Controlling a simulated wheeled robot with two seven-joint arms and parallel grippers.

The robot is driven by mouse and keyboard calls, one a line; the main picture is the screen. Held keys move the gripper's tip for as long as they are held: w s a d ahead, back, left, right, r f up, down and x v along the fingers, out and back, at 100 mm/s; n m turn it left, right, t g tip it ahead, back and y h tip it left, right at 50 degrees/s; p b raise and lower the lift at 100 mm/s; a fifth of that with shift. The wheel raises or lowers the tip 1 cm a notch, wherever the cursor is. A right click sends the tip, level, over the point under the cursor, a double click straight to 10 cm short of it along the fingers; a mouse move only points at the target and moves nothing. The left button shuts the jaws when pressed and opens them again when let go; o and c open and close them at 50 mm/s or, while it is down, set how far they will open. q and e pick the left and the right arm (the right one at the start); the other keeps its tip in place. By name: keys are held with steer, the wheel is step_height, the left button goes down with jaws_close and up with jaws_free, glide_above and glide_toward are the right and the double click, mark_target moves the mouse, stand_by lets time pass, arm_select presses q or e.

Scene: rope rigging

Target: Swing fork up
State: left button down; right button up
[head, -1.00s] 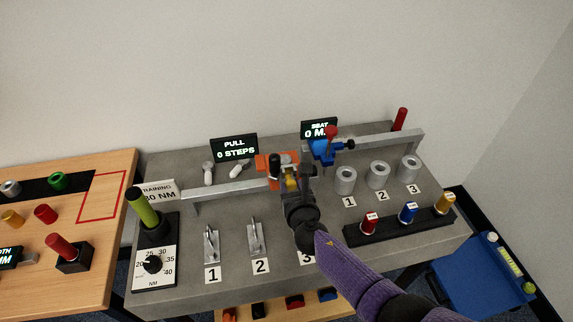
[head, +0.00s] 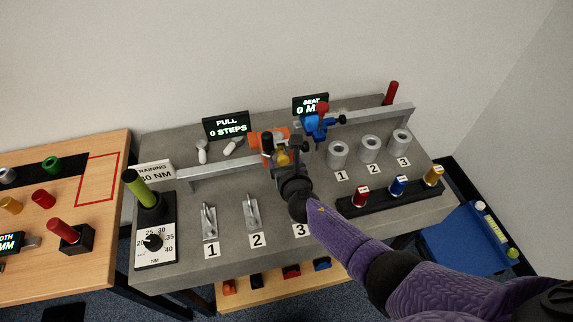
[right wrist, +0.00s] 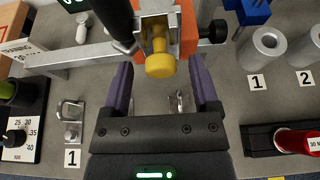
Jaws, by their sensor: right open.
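An orange clamp block (head: 257,141) sits on the metal rail of the grey bench. A silver bracket with a yellow knob shows at its front; the yellow knob (right wrist: 160,66) and the bracket (right wrist: 156,28) are clear in the right wrist view. I cannot tell for certain which part is the fork. A black handle (right wrist: 112,18) stands at the left of the bracket. My right gripper (head: 288,160) is at the clamp, its fingers open on either side of the knob, with visible gaps; the right wrist view also shows its fingers (right wrist: 162,80). My left gripper is not in view.
The rail (head: 222,171) runs across the bench, with a blue clamp (head: 316,126) right of the orange one. Shackles (head: 209,221), grey cylinders (head: 338,153) and a black rack (head: 380,200) of coloured pieces stand around. A lime-handled tool (head: 139,187) stands at left.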

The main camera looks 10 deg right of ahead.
steer(key=p+v, duration=0.5)
steer(key=v, duration=0.4)
steer(key=shift+s+r, duration=0.15)
steer(key=shift+s, duration=0.2)
steer(key=s+d+f+m+g+b, duration=0.25)
steer(key=s+f+m, duration=0.45)
steer(key=f, duration=0.4)
steer(key=s+d+f+m+g+b, duration=0.2)
steer(key=s+f+m+g+b, duration=0.2)
steer(key=s+f+m, duration=0.45)
steer(key=s+d+f+m+g+b, duration=0.1)
steer(key=s+f+m+g+b, duration=0.1)
steer(key=s+f+m, duration=0.5)
steer(key=s+d+f+m+g+b, duration=0.1)
steer(key=s+f+m+g+b, duration=0.2)
steer(key=s+f+m, duration=0.5)
steer(key=s+m+g, duration=0.1)
steer(key=s+m, duration=0.2)
steer(key=s, duration=0.3)
steer(key=shift+d+b, duration=0.2)
steer(key=shift+b, duration=0.15)
